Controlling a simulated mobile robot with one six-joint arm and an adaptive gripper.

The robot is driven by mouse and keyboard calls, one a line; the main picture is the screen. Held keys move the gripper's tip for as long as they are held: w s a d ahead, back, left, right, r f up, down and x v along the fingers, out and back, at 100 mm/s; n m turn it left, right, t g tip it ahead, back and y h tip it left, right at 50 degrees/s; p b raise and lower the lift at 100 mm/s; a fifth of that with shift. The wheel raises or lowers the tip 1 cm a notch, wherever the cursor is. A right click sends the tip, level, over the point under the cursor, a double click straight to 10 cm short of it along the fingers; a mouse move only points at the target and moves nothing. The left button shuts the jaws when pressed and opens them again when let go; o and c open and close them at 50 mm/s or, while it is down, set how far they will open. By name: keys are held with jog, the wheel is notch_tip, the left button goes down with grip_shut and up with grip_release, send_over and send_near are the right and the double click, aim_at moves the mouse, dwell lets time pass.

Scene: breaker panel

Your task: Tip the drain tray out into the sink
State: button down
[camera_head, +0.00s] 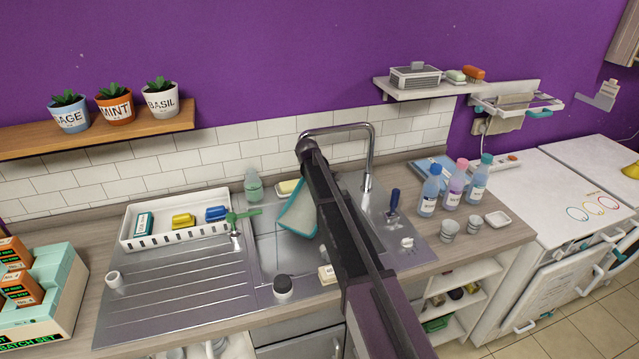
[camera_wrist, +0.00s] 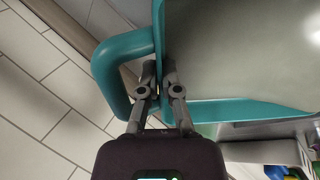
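The drain tray (camera_head: 299,212) has a teal rim and a smooth grey surface. In the head view it hangs tilted over the sink (camera_head: 265,250), partly hidden behind my arm. In the wrist view the tray (camera_wrist: 240,50) fills the upper right, with its teal loop handle (camera_wrist: 108,75) at the left. My gripper (camera_wrist: 160,85) is closed on the teal part where the handle meets the tray. The fingertips are partly hidden against it. I see no liquid on the visible tray surface.
The tall faucet (camera_head: 370,160) stands close behind and right of the tray. A white rack (camera_head: 150,238) with sponges sits on the drainboard (camera_head: 180,275). Several bottles (camera_head: 429,193) and cups stand right of the sink. A soap dispenser (camera_head: 253,187) stands behind it.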

jog(key=shift+s+r, duration=0.1)
jog(key=shift+r, duration=0.05)
jog(key=shift+s+a+r, duration=0.1)
jog(key=shift+a+r, duration=0.05)
jog(key=shift+r, duration=0.2)
jog(key=shift+t, duration=0.3)
dwell(0.5)
jog(key=shift+s+a+r+h+p, duration=0.1)
jog(key=shift+s+r+h+p, duration=0.2)
jog(key=shift+r+p, duration=0.1)
jog(key=shift+t, duration=0.3)
jog(key=shift+s+a+r+h, duration=0.2)
jog(key=shift+r+h, duration=0.1)
jog(key=shift+r, duration=0.1)
dwell(0.8)
jog(key=shift+s+a+r+t, duration=0.15)
jog(key=shift+s+r+t, duration=0.1)
jog(key=shift+r+t, duration=0.2)
